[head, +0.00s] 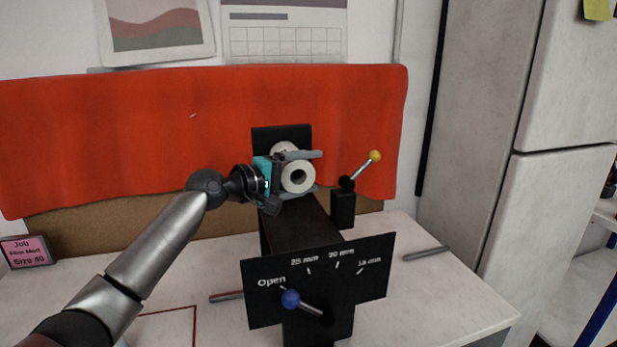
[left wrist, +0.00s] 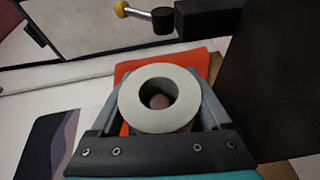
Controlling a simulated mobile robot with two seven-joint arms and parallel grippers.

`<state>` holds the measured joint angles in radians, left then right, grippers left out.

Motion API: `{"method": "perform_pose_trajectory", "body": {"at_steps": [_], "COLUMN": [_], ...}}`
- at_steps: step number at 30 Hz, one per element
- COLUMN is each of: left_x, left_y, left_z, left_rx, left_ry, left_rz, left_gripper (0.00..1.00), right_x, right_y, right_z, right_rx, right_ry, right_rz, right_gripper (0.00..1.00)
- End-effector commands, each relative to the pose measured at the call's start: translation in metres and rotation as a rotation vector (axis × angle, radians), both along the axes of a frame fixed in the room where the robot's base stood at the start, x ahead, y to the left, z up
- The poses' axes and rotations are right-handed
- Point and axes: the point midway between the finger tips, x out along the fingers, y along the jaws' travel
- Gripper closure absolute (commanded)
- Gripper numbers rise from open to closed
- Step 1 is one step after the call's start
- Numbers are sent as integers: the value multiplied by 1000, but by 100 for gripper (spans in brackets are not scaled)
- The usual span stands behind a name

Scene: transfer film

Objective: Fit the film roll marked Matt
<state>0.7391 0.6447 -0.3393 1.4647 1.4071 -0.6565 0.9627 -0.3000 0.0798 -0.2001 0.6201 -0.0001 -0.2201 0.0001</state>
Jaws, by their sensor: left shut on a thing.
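My left gripper (head: 292,172) is shut on a white film roll (head: 285,177) with a hollow core. The left wrist view shows the roll (left wrist: 125,108) between the grey fingers (left wrist: 160,110), its open end facing that camera. No marking on the roll can be read. The roll is at the far end of the black machine (head: 290,220), in front of its upright back plate (head: 281,135); I cannot tell whether they touch. The front panel (head: 365,285) reads Open, 25 mm, 20 mm and a smaller size. Its blue-knobbed lever (head: 291,299) points to Open. My right gripper is out of view.
A yellow-knobbed lever (head: 375,156) rises from a black post (head: 343,209) right of the roll. A pink job card (head: 25,251) reads Film Matt, Size 40. Grey rod lengths (head: 427,253) show on both sides. A red cloth (head: 120,130) hangs behind. The white tabletop's right side is mostly clear.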

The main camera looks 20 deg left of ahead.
Motion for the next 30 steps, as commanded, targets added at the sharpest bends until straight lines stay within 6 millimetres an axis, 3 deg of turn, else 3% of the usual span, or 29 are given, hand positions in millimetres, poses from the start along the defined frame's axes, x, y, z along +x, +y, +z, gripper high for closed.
{"method": "perform_pose_trajectory", "body": {"at_steps": [3, 4, 8, 20, 30], "left_x": [2, 2, 2, -5, -53], "left_y": [2, 2, 2, 7, 39], "left_z": [1, 2, 2, 0, 6], "left_rx": [-1, -1, -1, 1, 3], "left_ry": [-4, -4, -3, 2, 2], "left_rz": [1, 1, 1, 1, 2], "left_gripper": [100, 16, 1, 0, 0], "right_x": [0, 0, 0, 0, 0], "right_y": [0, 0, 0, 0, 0], "right_z": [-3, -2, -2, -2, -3], "right_rx": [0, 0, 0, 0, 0], "right_ry": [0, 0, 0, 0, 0], "right_rz": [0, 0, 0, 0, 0], "right_gripper": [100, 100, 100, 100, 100]}}
